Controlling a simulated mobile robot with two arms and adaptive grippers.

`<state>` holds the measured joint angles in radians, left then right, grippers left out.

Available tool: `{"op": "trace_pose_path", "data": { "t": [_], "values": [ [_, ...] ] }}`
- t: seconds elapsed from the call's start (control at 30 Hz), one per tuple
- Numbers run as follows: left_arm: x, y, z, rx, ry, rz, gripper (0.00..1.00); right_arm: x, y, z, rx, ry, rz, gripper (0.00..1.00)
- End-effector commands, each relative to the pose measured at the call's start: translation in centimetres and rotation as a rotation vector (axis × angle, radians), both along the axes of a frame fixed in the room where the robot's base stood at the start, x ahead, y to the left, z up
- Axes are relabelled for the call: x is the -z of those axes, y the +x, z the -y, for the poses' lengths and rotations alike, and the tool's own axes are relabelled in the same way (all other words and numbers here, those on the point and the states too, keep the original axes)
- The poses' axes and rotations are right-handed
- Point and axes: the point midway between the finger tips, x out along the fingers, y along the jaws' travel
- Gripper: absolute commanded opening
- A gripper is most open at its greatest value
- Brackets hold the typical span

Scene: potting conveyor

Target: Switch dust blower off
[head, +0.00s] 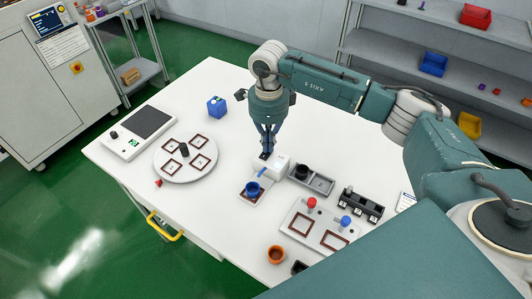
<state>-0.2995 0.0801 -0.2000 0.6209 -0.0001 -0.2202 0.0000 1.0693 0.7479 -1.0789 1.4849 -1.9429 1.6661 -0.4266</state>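The dust blower looks to be the small white box (279,167) near the middle of the table. A blue nozzle (262,173) on its left side points at a dark blue pot (252,189) on a small framed pad. A small dark part, possibly its switch, shows at the box's back left, just under my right gripper. My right gripper (267,151) points straight down there, its fingertips close together with nothing visible between them. Whether the tips touch the dark part cannot be told. My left gripper is out of view.
A round plate (186,175) with several brown frames and a scale (140,132) lie left. A grey tray (318,184), a black rack (362,204) and a board with red and blue knobs (319,231) crowd the right; an orange pot (276,255) stands in front.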

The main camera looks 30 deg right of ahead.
Motion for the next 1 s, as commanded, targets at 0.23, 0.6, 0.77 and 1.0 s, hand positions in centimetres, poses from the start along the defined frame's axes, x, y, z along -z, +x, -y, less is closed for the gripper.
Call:
{"op": "trace_pose_path", "data": {
  "t": [0.23,0.6,0.77,1.0],
  "values": [
    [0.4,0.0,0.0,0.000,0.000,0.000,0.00,0.5,0.0,0.0,0.000,0.000,0.000,0.00],
    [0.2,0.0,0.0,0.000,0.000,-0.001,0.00,0.3,-0.1,0.0,0.000,0.000,-0.004,0.00],
    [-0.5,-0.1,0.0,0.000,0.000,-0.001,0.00,-1.0,-0.1,0.0,-0.001,-0.001,-0.003,0.00],
    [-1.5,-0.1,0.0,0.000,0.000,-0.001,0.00,-3.0,0.0,0.0,-0.001,0.000,0.000,0.00]
  ]
}}
